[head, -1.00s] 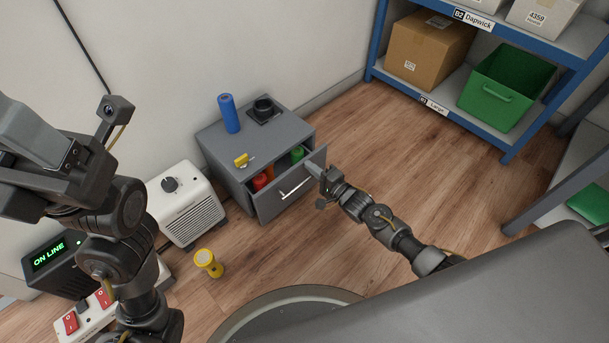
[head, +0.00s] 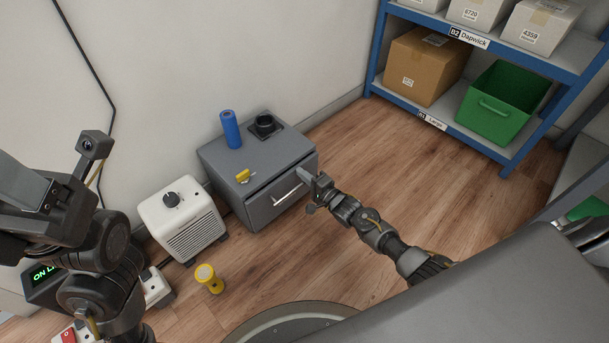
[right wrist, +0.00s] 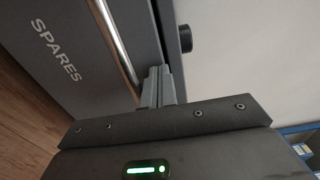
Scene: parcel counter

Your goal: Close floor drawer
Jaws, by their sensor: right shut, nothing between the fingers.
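The grey floor cabinet (head: 290,147) stands against the wall. Its drawer (head: 262,207) has a silver bar handle (head: 289,195) and looks nearly flush, with a thin dark gap along the top edge; its contents are hidden. The drawer front with the word SPARES also shows in the right wrist view (right wrist: 75,85). My right gripper (head: 302,173) is shut and empty, its fingertips at the upper right part of the drawer front beside the handle. In the right wrist view the shut fingers (right wrist: 160,84) meet or nearly meet the front. My left gripper's fingers are not clearly seen at the left edge.
Floor on the right is clear up to the blue shelf (head: 470,134).

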